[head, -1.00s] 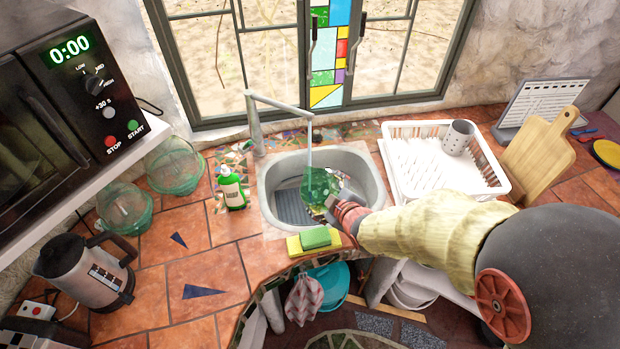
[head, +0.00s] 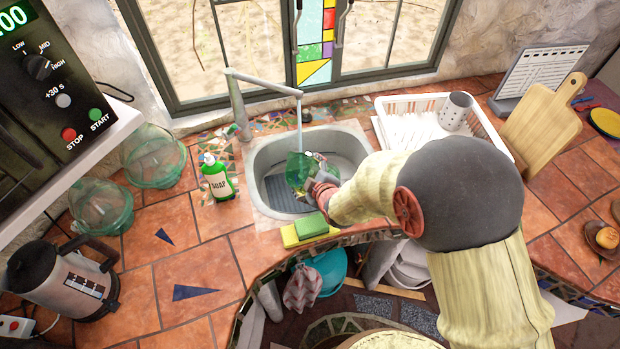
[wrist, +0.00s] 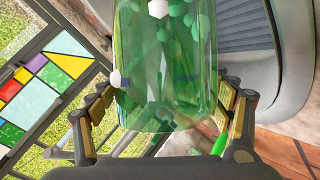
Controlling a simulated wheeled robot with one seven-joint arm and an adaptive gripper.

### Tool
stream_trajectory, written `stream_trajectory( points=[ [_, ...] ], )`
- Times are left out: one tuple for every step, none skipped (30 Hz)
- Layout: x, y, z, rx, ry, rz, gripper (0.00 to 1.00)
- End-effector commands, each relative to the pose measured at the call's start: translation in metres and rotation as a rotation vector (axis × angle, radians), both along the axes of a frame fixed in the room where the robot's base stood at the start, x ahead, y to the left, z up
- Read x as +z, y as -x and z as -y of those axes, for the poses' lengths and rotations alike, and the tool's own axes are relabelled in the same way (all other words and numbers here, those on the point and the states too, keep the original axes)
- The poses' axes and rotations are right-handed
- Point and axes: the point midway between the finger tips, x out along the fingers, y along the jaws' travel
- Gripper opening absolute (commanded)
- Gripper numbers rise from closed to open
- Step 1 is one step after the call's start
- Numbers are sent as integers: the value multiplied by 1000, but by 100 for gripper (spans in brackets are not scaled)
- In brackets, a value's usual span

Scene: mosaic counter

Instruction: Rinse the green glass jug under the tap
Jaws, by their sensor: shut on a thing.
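The green glass jug (head: 297,172) is over the sink (head: 262,150) in the head view, under the tap (head: 262,82). A pale stream of water runs from the spout down to the jug. My gripper (head: 318,184) is at the jug's right side, partly hidden by the arm. In the wrist view the see-through green jug (wrist: 165,70) fills the middle, and the fingers of my gripper (wrist: 165,112) sit on either side of it. White and green leaf-like marks show on the jug. I cannot tell how full it is.
A green soap bottle (head: 216,178) stands left of the sink. A yellow and green sponge (head: 312,226) lies at its front edge. A white dish rack (head: 388,105) with a grey cup (head: 455,111) is at the right. Green glass bowls (head: 102,206) and a kettle (head: 62,282) are left.

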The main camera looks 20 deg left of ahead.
Motion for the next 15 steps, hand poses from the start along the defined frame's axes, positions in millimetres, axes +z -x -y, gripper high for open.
stream_trajectory(
  points=[
    [-2,-5,-4,0,-2,2,26],
    [-3,-8,-6,0,-2,2,26],
    [-5,-11,-8,0,-2,2,26],
    [-6,-13,-10,0,-1,1,26],
    [-7,-15,-12,0,-1,1,26],
    [-9,-18,-14,0,-1,1,26],
    [-10,-20,-15,0,-1,1,26],
    [-10,-22,-17,0,-1,1,26],
    [-11,-25,-19,1,-2,1,26],
    [-12,-26,-20,0,-2,2,26],
    [-13,-28,-21,0,-2,2,26],
    [-14,-30,-22,0,-1,1,26],
    [-14,-31,-23,0,-1,1,26],
    [-14,-32,-24,0,-1,1,26],
    [-15,-33,-25,0,-1,1,26]
  ],
)
